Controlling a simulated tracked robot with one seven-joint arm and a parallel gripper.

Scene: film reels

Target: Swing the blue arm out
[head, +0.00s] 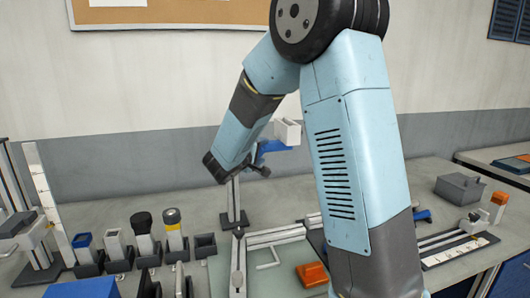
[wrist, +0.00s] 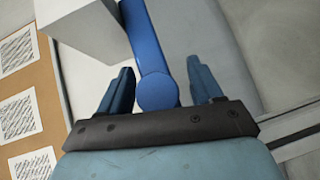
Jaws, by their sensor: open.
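In the wrist view the blue arm (wrist: 148,45) runs down from the top, along the white block (wrist: 80,25), to a round blue end. My gripper (wrist: 160,82) is open, with one dark blue finger on each side of the arm. Gaps show between the arm and both fingers, so I see no grip. In the head view my gripper is mostly hidden by my wrist.
Several holders with capped pieces stand in a row on the bench (head: 110,212) at left. An orange block (head: 312,274) and a grey rail (head: 275,236) lie near the middle. A grey box (head: 459,188) stands at right. A pinboard (head: 170,14) hangs on the wall.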

